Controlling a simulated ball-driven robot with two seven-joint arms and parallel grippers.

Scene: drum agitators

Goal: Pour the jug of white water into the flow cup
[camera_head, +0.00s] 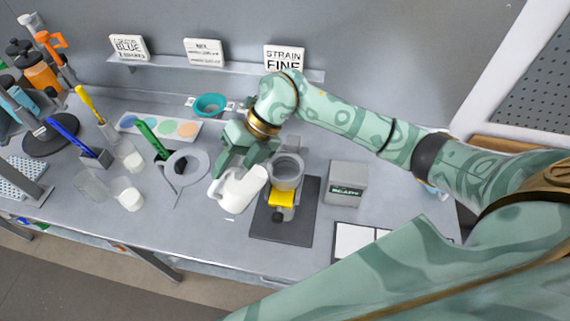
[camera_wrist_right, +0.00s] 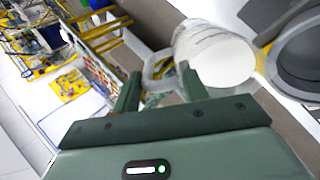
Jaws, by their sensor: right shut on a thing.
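A white jug (camera_head: 238,190) is held in my right gripper (camera_head: 238,160), tilted, just left of the grey flow cup (camera_head: 287,171). In the right wrist view the jug (camera_wrist_right: 207,50) shows a pale white face, and its handle lies by the fingers of my right gripper (camera_wrist_right: 160,88). The flow cup (camera_wrist_right: 298,62) is at the right edge there, close to the jug. The cup stands above a yellow part (camera_head: 282,198) on a dark base plate (camera_head: 285,225). I see no stream between jug and cup. My left gripper is not in view.
A grey box (camera_head: 345,184) stands right of the flow cup. A teal bowl (camera_head: 209,105) sits behind. The front of the bench is mostly clear.

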